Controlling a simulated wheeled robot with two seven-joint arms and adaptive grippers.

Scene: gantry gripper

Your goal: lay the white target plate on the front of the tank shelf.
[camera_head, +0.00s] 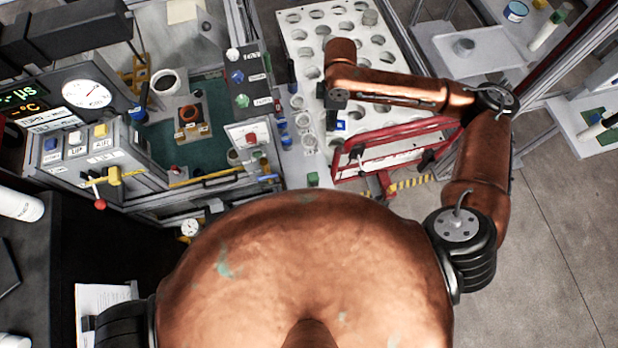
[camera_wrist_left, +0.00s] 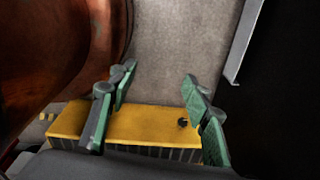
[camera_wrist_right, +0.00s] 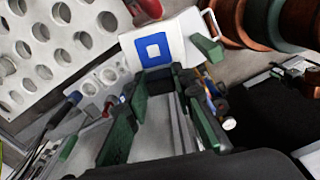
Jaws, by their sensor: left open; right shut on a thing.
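The white target plate with a blue square (camera_wrist_right: 153,47) is at the fingertips of my right gripper (camera_wrist_right: 165,78) in the right wrist view. Most of the plate is hidden there. A pale ledge (camera_head: 296,172) with several small round items runs along the tank's right side; I cannot tell if it is the tank shelf. My left gripper (camera_wrist_left: 158,85) is open and empty.
A white perforated panel (camera_head: 350,50) lies behind the right forearm. A red frame (camera_head: 395,150) stands below that forearm. A control box with coloured buttons (camera_head: 90,150) is left of the tank. In the left wrist view a yellow block (camera_wrist_left: 145,123) is below the fingers.

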